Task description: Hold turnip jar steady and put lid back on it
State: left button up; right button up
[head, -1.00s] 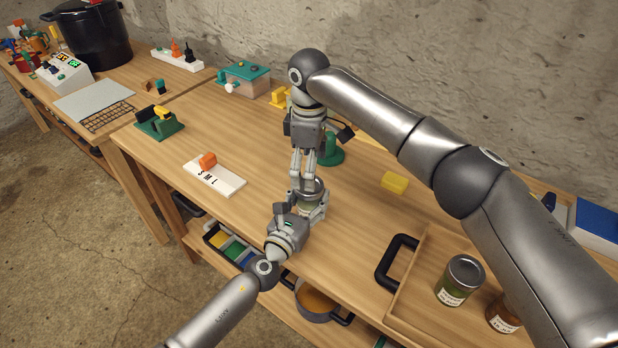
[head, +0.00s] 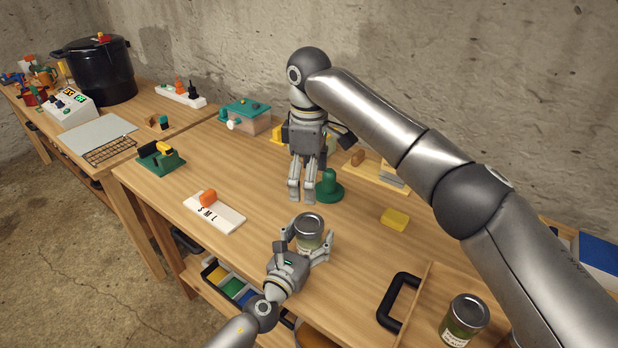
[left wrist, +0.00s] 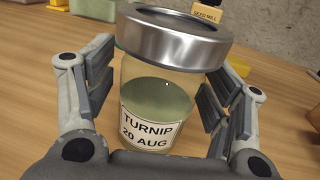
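The turnip jar (head: 307,235) stands upright on the bench, with its silver lid (head: 308,223) on top. In the left wrist view the label of the jar (left wrist: 150,125) reads "TURNIP 20 AUG", and the lid (left wrist: 175,38) covers the mouth. My left gripper (head: 308,240) is around the jar, one finger on each side. In the wrist view its fingers (left wrist: 160,95) are spread, with a narrow gap beside the glass. My right gripper (head: 301,198) points down behind the jar, empty, its fingertips apart. Whether the lid is screwed tight cannot be seen.
A green round-based object (head: 328,187) stands close to my right gripper. A yellow block (head: 395,219) lies right of the jar. A wooden tray (head: 425,300) with a black handle and another jar (head: 465,318) is at front right. An S M L board (head: 214,212) lies left.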

dwell(0.3)
pick_arm(q)
jog(key=v, duration=1.2)
